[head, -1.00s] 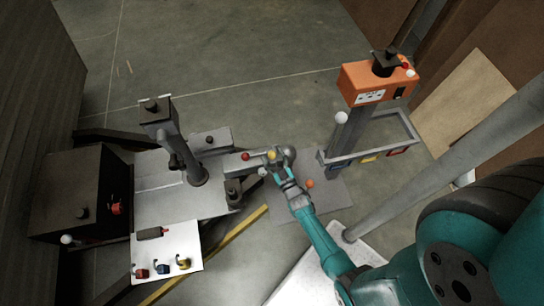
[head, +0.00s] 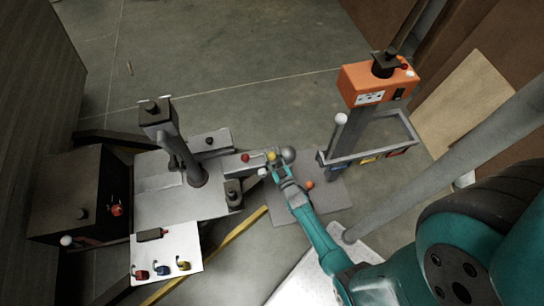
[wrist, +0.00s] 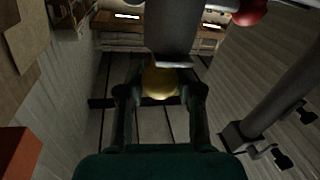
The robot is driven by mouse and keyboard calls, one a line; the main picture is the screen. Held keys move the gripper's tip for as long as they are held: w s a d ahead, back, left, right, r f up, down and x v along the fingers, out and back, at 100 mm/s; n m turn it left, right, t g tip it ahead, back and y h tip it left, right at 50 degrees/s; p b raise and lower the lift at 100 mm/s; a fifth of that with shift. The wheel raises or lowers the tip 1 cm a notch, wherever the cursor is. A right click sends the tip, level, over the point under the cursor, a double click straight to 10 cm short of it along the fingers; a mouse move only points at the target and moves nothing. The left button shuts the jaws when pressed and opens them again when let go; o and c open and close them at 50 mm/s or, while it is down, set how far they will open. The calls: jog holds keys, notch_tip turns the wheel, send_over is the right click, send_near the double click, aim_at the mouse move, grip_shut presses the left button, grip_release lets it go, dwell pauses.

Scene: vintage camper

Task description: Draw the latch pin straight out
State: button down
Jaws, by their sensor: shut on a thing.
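A yellow ball knob (head: 271,156) sits near the end of a grey metal bar (head: 240,162). I take this knob to be the head of the latch pin, though its shaft is hidden. My gripper (head: 276,168) is at the knob, below it in the head view. In the wrist view the yellow knob (wrist: 160,82) lies between my two fingers, and my gripper (wrist: 160,92) is shut on it. A grey metal part (wrist: 172,35) stands just beyond the knob there and covers its upper edge.
Close by are a red ball (head: 245,157), a grey ball (head: 289,154), a white ball (head: 262,172) and an orange ball (head: 310,184). An orange box (head: 362,84) on a post stands to the right. A grey pole (head: 450,155) slants across the right side.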

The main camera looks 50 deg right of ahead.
jog(key=shift+r, duration=4.9)
jog(key=shift+f, duration=1.25)
jog(key=shift+r, duration=1.95)
